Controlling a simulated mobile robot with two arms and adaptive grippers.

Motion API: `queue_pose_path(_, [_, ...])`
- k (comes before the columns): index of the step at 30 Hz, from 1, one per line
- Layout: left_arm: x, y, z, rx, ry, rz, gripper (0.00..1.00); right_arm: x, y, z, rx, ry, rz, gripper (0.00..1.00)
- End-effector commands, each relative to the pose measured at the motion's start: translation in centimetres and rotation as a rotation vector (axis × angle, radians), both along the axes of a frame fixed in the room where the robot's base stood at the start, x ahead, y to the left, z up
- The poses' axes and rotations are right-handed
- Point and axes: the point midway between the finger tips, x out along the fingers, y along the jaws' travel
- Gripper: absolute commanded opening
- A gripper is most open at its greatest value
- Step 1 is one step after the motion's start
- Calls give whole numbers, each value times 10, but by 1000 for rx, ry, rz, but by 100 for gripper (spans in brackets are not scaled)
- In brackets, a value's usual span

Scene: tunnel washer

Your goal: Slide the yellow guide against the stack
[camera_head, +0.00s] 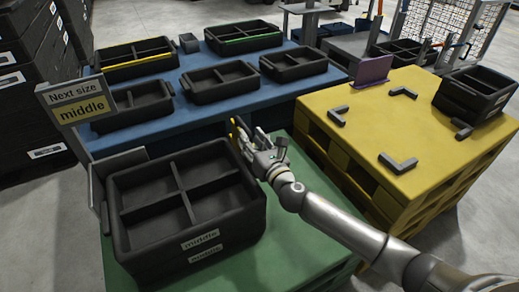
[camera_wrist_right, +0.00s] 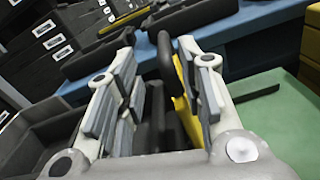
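The stack of black four-compartment crates (camera_head: 228,238) with "middle" labels stands on the green table (camera_head: 285,262). The yellow guide (camera_head: 234,133) shows as a narrow strip beyond the stack's far right corner, mostly hidden by my right gripper (camera_head: 243,136). In the right wrist view the yellow guide (camera_wrist_right: 187,118) and a black upright handle (camera_wrist_right: 165,58) lie between the parted fingers of my right gripper (camera_wrist_right: 158,85), nearer the right finger. The fingers look open around it; I cannot tell whether they touch it. The guide's contact with the stack is hidden. My left gripper is not in view.
A blue table (camera_head: 180,120) behind holds several black trays. A yellow pallet (camera_head: 365,125) at right carries dark corner brackets, a purple plate (camera_head: 372,70) and black crates (camera_head: 470,97). The green top right of the stack is bare.

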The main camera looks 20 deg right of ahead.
Motion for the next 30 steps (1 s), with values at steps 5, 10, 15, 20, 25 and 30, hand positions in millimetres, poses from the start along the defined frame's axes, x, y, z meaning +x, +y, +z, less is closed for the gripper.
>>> queue_pose_path(5, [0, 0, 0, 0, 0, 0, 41, -27, -6, -1, -1, 1, -1, 35])
queue_pose_path(10, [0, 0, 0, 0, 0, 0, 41, -42, -9, -1, 0, 1, -2, 35])
queue_pose_path(15, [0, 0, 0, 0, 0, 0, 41, -47, -10, 0, 1, 1, -2, 35])
queue_pose_path(20, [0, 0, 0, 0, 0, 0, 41, -46, -10, 0, 0, 0, -2, 35])
queue_pose_path(25, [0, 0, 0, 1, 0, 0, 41, -46, -10, 0, 0, 0, -2, 35])
queue_pose_path(30, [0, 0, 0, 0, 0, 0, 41, -46, -10, 0, 0, 0, -2, 35])
